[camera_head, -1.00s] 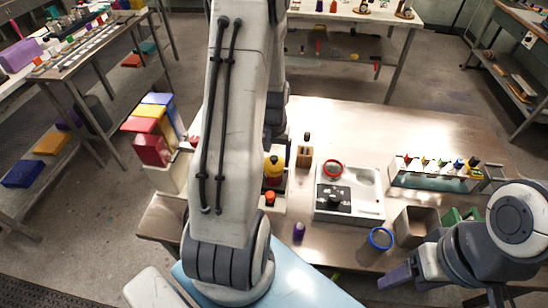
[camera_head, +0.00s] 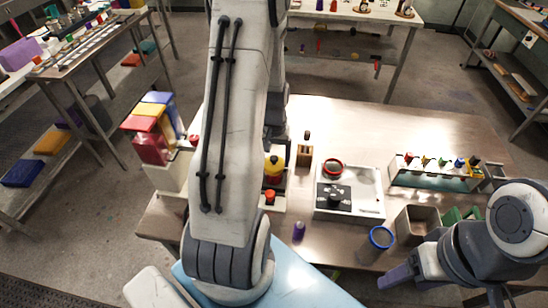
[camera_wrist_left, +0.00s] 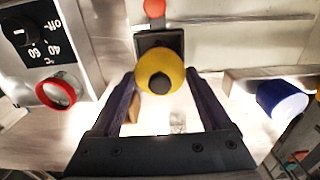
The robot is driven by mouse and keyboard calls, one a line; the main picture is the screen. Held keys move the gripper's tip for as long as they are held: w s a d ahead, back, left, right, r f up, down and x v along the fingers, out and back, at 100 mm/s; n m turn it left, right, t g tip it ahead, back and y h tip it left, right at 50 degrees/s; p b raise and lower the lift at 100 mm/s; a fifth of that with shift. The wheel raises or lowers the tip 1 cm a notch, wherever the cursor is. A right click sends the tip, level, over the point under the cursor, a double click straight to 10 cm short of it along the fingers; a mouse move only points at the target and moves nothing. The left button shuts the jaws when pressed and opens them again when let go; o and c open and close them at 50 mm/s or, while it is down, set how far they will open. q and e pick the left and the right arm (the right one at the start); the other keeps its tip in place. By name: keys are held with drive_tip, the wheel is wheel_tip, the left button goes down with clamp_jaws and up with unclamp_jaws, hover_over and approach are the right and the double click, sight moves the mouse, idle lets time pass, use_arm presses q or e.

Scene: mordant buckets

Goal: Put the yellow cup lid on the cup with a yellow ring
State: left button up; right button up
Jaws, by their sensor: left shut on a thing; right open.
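The yellow cup lid (camera_wrist_left: 160,70), round with a black knob, lies between the fingers of my left gripper (camera_wrist_left: 163,85), which is shut on it. In the head view the yellow lid (camera_head: 273,170) shows just right of my left arm, which hides the left gripper there. A dark square (camera_wrist_left: 160,40) lies behind the lid in the wrist view. I cannot make out a yellow ring or a cup beneath the lid. My right gripper (camera_head: 442,287) is open and empty at the lower right, near the table's front edge.
A white hot plate (camera_head: 365,203) with a red-ringed item (camera_head: 333,168) stands right of the lid. A blue-ringed cup (camera_head: 380,238), purple-capped bottle (camera_head: 299,231), metal bin (camera_head: 415,227) and tube rack (camera_head: 432,175) stand nearby. The table's back is clear.

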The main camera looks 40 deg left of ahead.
use_arm(q)
drive_tip(key=shift+f, duration=0.25)
drive_tip(key=o, duration=1.2)
drive_tip(key=shift+c, duration=0.2)
drive_tip(key=shift+r, duration=0.1)
wheel_tip(320, 180, up, 10)
drive_tip(key=shift+r+b, duration=0.15)
drive_tip(key=shift+b, duration=0.85)
